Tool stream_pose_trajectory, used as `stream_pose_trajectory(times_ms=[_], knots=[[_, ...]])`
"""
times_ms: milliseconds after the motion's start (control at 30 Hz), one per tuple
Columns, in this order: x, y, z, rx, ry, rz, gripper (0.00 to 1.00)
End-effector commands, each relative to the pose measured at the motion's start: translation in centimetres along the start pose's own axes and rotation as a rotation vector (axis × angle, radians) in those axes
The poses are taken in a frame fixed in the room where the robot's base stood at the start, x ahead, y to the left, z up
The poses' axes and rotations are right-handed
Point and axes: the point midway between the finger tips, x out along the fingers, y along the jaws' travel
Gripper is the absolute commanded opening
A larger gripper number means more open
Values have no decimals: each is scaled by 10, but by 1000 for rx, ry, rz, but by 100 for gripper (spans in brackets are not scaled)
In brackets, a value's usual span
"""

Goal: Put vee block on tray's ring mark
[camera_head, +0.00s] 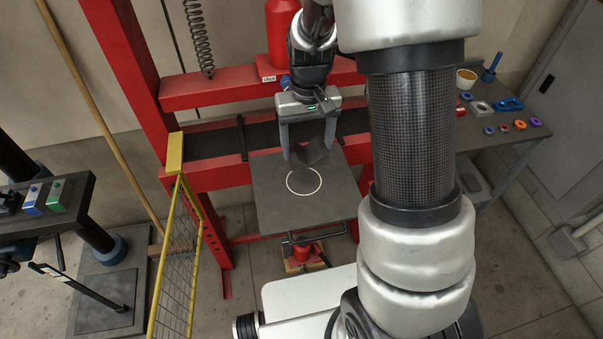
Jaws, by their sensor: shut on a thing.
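My gripper (309,155) points down in front of the red frame and is shut on a dark grey block, the vee block (314,153). The block looks tilted between the fingers; its groove cannot be made out. The tray (270,210) is a flat grey plate below, with a pale ring mark (304,194) on it. The block shows just behind the ring in the picture and overlaps the tray's back part. It appears to be held above the tray, but the exact gap cannot be told. The ring itself is empty.
A red press frame (125,85) stands behind the tray. A yellow mesh guard (178,260) stands to the left. A bench (485,140) with several coloured parts is at the right. My arm covers the area right of the tray.

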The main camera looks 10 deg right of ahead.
Motion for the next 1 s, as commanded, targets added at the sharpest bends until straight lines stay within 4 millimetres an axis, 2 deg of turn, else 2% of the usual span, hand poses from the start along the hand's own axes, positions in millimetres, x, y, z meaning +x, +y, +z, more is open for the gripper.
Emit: stream_pose_trajectory(times_ms=[333,633,833,1000], knots=[[52,0,0,2,-1,0,9],[72,1,-1,1,1,1,9],[96,1,-1,3,0,0,9],[100,0,-2,2,3,0,9]])
